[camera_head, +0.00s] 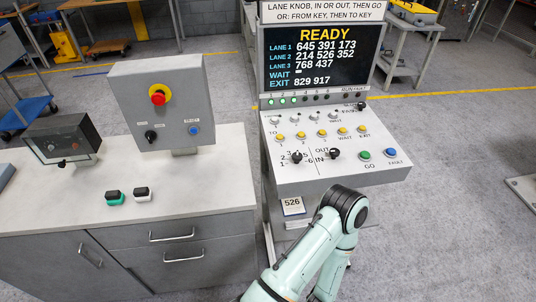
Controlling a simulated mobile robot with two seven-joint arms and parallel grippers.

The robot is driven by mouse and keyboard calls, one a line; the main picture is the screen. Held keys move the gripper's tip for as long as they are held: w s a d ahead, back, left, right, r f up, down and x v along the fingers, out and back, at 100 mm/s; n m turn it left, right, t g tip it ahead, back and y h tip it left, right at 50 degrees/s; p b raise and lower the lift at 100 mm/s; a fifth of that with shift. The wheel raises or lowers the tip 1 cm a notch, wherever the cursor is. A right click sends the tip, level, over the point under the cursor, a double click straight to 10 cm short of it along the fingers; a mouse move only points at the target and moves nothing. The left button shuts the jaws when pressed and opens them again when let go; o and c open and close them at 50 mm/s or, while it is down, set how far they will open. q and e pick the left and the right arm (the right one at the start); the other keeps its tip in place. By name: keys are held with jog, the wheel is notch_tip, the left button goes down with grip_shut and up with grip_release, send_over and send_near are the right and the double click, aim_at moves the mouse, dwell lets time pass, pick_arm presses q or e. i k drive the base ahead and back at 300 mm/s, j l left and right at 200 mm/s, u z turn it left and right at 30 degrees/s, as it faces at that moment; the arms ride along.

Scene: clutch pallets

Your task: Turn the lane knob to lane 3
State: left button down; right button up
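The lane knob (296,157) is a small black knob at the left of the sloped panel of the control console (384,179), with small digits printed around it. Its pointer is too small to read, so I cannot tell which lane it is set to. A second black knob (334,153), beside the OUT and IN labels, sits to its right. The screen (318,56) reads READY, with rows for lanes 1, 2 and 3, WAIT and EXIT. One of my arms bends up in front of the console, below the panel. Neither gripper shows.
Yellow-topped buttons (322,133) line the panel above the knobs. A green GO button (365,155) and a blue FAULT button (389,153) are at right. A grey cabinet (170,225) with a control box (168,103) stands left. Floor right of the console is clear.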

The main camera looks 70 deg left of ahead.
aim_at(297, 156)
jog(key=u, duration=2)
jog(key=i+l, duration=0.1)
jog(key=l, duration=1.1)
jog(key=i, duration=0.05)
